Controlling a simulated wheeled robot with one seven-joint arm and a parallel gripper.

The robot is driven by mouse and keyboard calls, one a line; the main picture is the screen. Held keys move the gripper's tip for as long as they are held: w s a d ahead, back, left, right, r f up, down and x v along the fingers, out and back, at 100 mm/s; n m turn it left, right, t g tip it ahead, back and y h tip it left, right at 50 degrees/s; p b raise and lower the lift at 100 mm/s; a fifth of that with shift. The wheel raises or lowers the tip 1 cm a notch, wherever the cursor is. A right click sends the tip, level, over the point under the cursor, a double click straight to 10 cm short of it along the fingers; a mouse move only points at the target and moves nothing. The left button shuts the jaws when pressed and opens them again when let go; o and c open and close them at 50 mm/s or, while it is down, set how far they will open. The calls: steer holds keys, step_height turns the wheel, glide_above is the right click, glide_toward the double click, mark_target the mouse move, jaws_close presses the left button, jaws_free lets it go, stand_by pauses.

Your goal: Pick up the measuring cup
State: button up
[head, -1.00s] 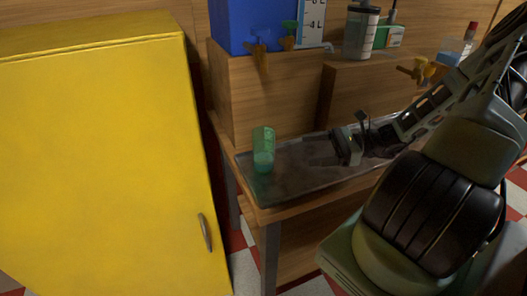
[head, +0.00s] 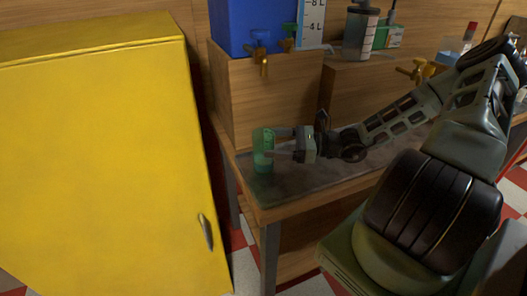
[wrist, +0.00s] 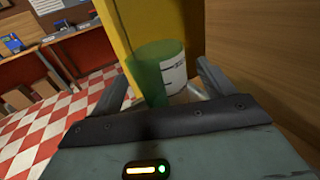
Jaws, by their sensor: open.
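The measuring cup is a green, see-through cup (head: 262,150) standing upright at the left end of the grey tray (head: 330,177) on the wooden bench. In the wrist view my gripper (wrist: 165,88) is open, one finger on each side of the cup. I cannot tell whether either finger touches it.
A tall yellow cabinet (head: 100,160) stands left of the bench. A blue tank (head: 245,25) with taps sits on a wooden box (head: 265,95) behind the cup. A jar (head: 360,32) and a brass-coloured tap (head: 420,70) are further right. The bench's left edge is close to the cup.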

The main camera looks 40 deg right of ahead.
mark_target(257, 141)
steer(key=x, duration=0.5)
steer(key=shift+w+r+p, duration=0.1)
steer(key=shift+p, duration=0.3)
steer(key=c, duration=1.3)
steer(key=shift+o, duration=0.2)
step_height(257, 141, up, 12)
steer(key=p, duration=0.3)
steer(key=shift+r, duration=0.15)
step_height(257, 141, up, 3)
steer(key=p, duration=0.3)
